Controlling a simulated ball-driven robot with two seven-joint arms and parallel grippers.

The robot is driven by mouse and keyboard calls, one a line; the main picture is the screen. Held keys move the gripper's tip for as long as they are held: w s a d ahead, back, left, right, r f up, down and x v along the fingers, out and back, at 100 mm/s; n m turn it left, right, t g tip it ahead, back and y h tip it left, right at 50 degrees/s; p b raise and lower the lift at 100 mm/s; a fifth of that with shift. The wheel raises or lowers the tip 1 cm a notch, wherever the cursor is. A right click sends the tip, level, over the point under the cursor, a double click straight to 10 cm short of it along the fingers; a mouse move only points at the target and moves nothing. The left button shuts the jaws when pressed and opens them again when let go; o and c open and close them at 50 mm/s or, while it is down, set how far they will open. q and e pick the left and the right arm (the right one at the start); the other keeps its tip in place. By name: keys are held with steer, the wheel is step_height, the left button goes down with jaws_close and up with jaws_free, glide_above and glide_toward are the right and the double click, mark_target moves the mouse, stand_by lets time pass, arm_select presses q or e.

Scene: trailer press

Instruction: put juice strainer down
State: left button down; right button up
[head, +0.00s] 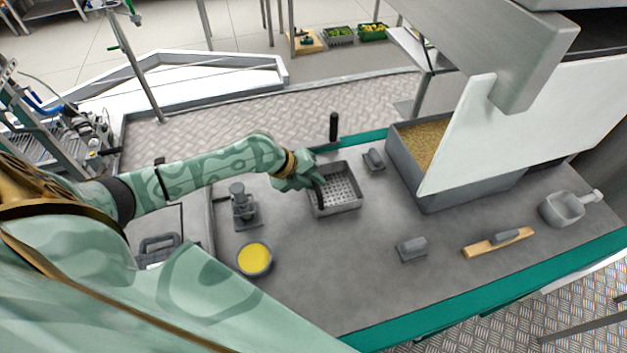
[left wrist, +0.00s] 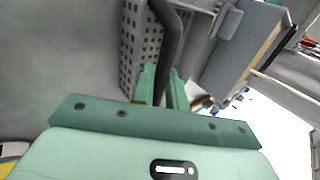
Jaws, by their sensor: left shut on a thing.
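The juice strainer (head: 336,203) is a square grey basket with a perforated floor. It sits at or just above the grey worktop (head: 330,275), near its far edge; I cannot tell if it touches. My left gripper (head: 318,187) comes in from the left and is shut on its dark curved handle. In the left wrist view the handle (left wrist: 171,35) runs up from between the left gripper's fingers (left wrist: 162,88), with the perforated strainer wall (left wrist: 140,45) beside it. My fingers hide the lower part of the handle. My right gripper is not in view.
A grey hand press (head: 243,207) and a bowl of yellow liquid (head: 254,259) stand left of the strainer. A small grey block (head: 374,159) and a grain-filled bin (head: 450,190) stand to its right. Nearer are another block (head: 411,248), a wooden board (head: 482,247) and a scoop (head: 562,209).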

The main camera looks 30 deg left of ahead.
arm_select(q)
steer(key=c, duration=1.4)
jaws_free()
steer(key=shift+r, duration=0.1)
steer(key=p+v, duration=0.1)
steer(key=v, duration=1.1)
